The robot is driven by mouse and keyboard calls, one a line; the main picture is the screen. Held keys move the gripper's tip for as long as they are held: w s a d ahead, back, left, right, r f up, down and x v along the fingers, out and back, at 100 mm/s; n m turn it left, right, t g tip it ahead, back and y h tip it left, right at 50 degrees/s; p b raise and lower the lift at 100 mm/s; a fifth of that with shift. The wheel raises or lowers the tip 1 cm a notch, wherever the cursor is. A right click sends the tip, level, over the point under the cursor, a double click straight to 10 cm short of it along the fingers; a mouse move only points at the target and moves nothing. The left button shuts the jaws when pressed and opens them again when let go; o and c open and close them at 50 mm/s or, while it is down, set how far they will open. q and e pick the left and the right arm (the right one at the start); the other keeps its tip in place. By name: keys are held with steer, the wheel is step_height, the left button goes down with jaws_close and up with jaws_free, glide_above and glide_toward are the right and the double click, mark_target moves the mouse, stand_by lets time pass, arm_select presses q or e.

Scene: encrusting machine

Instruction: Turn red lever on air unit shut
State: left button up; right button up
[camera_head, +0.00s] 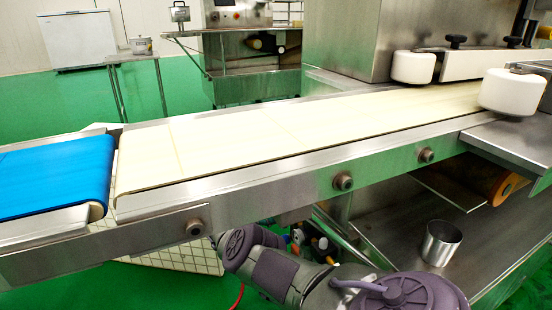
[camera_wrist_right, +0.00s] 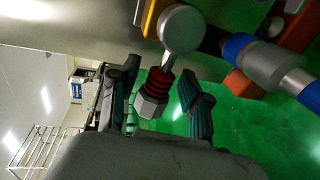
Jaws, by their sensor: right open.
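In the right wrist view, a red ribbed piece (camera_wrist_right: 158,80), which looks like the red lever, ends in a grey hexagonal tip and joins a round silver part (camera_wrist_right: 181,28). My right gripper (camera_wrist_right: 165,98) is open, with one dark finger on each side of the red piece. I cannot tell whether either finger touches it. In the head view, small red, black and yellow parts, likely the air unit (camera_head: 322,243), show below the conveyor, partly hidden by my right arm. My right gripper cannot be made out there. My left gripper is not in view.
The conveyor (camera_head: 240,140) with a steel side rail crosses above my right arm. A blue belt (camera_head: 55,175) lies at left. A steel cup (camera_head: 441,243) stands on a lower steel shelf at right. In the wrist view, a blue and silver fitting (camera_wrist_right: 262,62) is close by at right.

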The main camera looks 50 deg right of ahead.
steer(key=shift+r, duration=5)
